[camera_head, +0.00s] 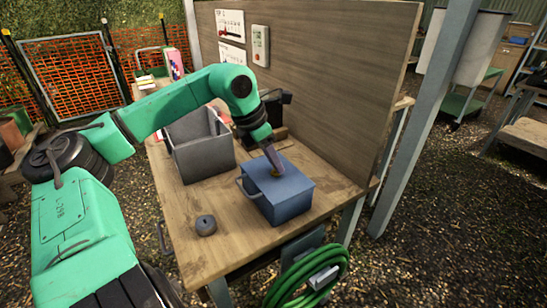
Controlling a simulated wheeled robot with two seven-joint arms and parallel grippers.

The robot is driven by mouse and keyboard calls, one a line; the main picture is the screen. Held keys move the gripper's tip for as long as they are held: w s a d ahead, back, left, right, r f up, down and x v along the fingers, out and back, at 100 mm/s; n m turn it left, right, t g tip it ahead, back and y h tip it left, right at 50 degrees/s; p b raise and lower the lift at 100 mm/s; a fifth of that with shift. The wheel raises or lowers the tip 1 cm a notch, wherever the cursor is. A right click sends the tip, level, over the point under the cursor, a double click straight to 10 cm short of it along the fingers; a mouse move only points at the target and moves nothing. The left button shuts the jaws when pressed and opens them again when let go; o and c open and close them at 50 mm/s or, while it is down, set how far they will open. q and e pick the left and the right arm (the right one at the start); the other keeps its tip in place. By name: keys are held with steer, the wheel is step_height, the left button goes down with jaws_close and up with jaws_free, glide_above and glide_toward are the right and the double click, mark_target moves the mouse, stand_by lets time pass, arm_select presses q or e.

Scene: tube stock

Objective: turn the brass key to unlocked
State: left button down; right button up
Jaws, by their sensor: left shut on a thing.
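A blue-grey lidded box (287,201) stands on the wooden table, with a wire handle on its left side. A small brass key (275,176) shows at the top of the box, mostly hidden by my gripper. My left gripper (275,172) comes down from the upper left, tilted, and is shut on the key. How far the key is turned cannot be told at this size. My right gripper is not in view.
A grey open bin (200,151) stands behind and left of the box. A small dark round weight (206,225) sits near the table's front left. A wooden panel (320,80) rises behind the table (190,254). A green hose coil (312,274) hangs at the front.

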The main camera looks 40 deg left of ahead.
arm_select(q)
steer(key=m+p, duration=0.1)
steer(key=m+h+p, duration=0.1)
steer(key=shift+a+r+m+p, duration=0.1)
steer(key=shift+r+m+p, duration=0.2)
steer(key=shift+m, duration=0.1)
steer(key=m+g+p, duration=0.1)
steer(key=m, duration=0.1)
steer(key=shift+w+f+m+h, duration=0.1)
steer(key=shift+f+m+h, duration=0.05)
steer(key=shift+m+h, duration=0.25)
steer(key=shift+w+f+m+g, duration=0.15)
steer(key=shift+m+g, duration=0.25)
steer(key=shift+m, duration=0.5)
steer(key=m, duration=0.2)
steer(key=m+g+h+b, duration=0.1)
steer(key=m, duration=0.1)
steer(key=shift+a+m+g, duration=0.1)
steer(key=shift+m+g, duration=0.2)
steer(key=m+g, duration=0.1)
steer(key=m, duration=0.3)
steer(key=shift+w+m+g, duration=0.2)
steer(key=shift+m+g, duration=0.2)
steer(key=shift+c, duration=2.4)
jaws_free()
